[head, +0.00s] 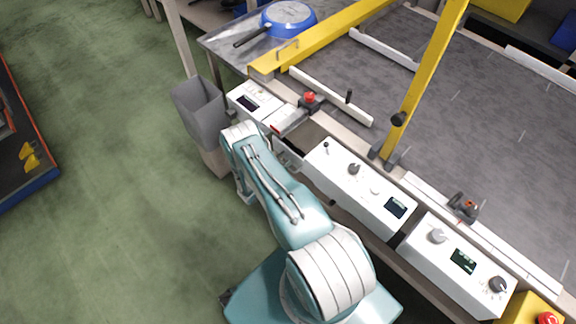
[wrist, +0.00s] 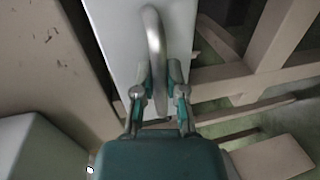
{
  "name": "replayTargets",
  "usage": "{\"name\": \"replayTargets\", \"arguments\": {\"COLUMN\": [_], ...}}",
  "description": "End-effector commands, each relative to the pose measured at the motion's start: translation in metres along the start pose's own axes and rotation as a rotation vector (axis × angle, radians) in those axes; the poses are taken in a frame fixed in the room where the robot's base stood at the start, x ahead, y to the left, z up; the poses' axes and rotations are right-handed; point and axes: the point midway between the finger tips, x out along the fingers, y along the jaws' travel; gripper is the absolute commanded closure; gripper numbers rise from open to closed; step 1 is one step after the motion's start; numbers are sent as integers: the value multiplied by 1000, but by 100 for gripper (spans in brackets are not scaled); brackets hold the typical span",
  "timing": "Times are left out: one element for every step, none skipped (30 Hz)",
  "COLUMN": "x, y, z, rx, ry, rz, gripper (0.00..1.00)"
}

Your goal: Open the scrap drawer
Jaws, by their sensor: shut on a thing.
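The scrap drawer's white front (wrist: 112,35) fills the upper middle of the wrist view, with a curved metal handle (wrist: 155,22) on it. My gripper (wrist: 157,82) has one finger on each side of the handle and is shut on it. In the head view, the drawer (head: 288,153) shows in part beside a dark gap in the row of white control boxes. My arm hides the handle and the fingers there. I cannot tell how far out the drawer stands.
White control boxes (head: 360,185) line the conveyor's front edge. A grey bin (head: 199,105) stands left of my arm. A red button (head: 309,97) sits above the gap. A blue pan (head: 289,17) lies at the conveyor's far end.

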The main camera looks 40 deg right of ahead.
Motion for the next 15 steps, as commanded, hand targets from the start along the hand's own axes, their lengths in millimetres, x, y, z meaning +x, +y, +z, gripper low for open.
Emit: {"name": "replayTargets", "arguments": {"x": [-5, -9, -14, -19, -24, -32, -38, -45, -55, -62, -70, -81, -89, -97, -108], "y": [-4, -5, -6, -7, -8, -10, -11, -13, -15, -16, -18, -20, -22, -24, -26], "z": [1, 0, 0, 0, 0, 0, 0, 0, 0, 0, 0, 0, 1, 1, 1], "rx": [-4, -4, -5, -5, -6, -7, -8, -8, -7, -7, -7, -8, -8, -8, -8], "ry": [3, 4, 5, 5, 6, 6, 7, 8, 9, 8, 9, 10, 9, 9, 10], "rz": [-7, -8, -8, -8, -8, -8, -9, -9, -9, -9, -9, -9, -9, -9, -9], "gripper": [100, 100, 100, 100, 100, 100, 100, 100, 100, 100, 100, 100, 100, 100, 100]}}
